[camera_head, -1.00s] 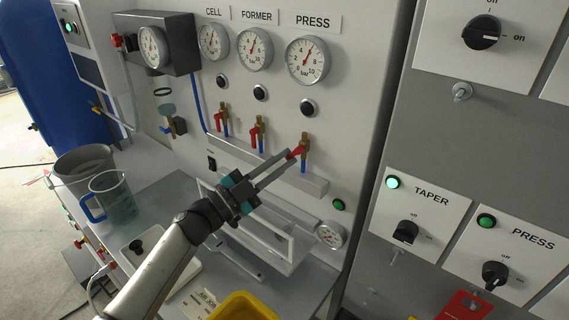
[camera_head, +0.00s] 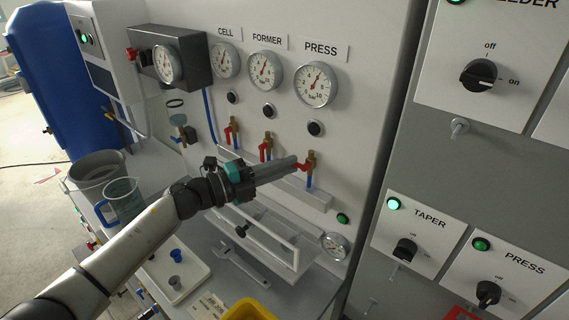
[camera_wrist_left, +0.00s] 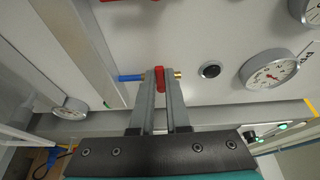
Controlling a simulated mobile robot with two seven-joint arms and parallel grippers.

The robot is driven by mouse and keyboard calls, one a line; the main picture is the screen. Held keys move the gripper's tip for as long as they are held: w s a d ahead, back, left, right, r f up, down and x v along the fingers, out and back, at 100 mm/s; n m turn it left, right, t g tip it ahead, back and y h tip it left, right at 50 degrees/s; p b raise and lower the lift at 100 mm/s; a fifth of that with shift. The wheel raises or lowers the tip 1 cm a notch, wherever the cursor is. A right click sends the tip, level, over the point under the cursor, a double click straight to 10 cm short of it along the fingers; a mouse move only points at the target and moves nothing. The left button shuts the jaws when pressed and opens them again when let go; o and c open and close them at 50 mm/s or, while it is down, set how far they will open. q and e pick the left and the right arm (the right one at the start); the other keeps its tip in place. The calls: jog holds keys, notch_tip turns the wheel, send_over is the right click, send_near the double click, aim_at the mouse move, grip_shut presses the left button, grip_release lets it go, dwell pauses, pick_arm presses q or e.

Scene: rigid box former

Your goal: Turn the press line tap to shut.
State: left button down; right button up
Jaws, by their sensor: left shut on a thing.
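The press line tap (camera_head: 310,166) is the rightmost of three brass taps on the grey panel, below the PRESS gauge (camera_head: 316,84). Its brass body is upright with a blue tube below. Its red lever (camera_wrist_left: 159,80) sits between the two fingers of my left gripper (camera_wrist_left: 160,74) in the left wrist view. In the head view my left gripper (camera_head: 296,165) reaches in from the left and is shut on this lever, fingertips at the tap. The fingers hide most of the lever, so its exact angle is hard to tell. My right gripper is not in view.
The FORMER tap (camera_head: 267,146) and CELL tap (camera_head: 232,131) stand close left of the press tap, red levers hanging down. A pale ledge (camera_head: 318,200) runs below. A clear-fronted frame (camera_head: 268,240), a jug (camera_head: 122,200) and a yellow bin (camera_head: 248,310) are lower down.

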pick_arm(q)
jog(key=shift+m, duration=0.4)
jog(key=c, duration=0.9)
grip_release()
jog(key=b+v, duration=0.2)
jog(key=v, duration=1.3)
jog(key=shift+r+b, duration=0.25)
jog(key=shift+b, duration=0.15)
jog(key=shift+a, duration=0.15)
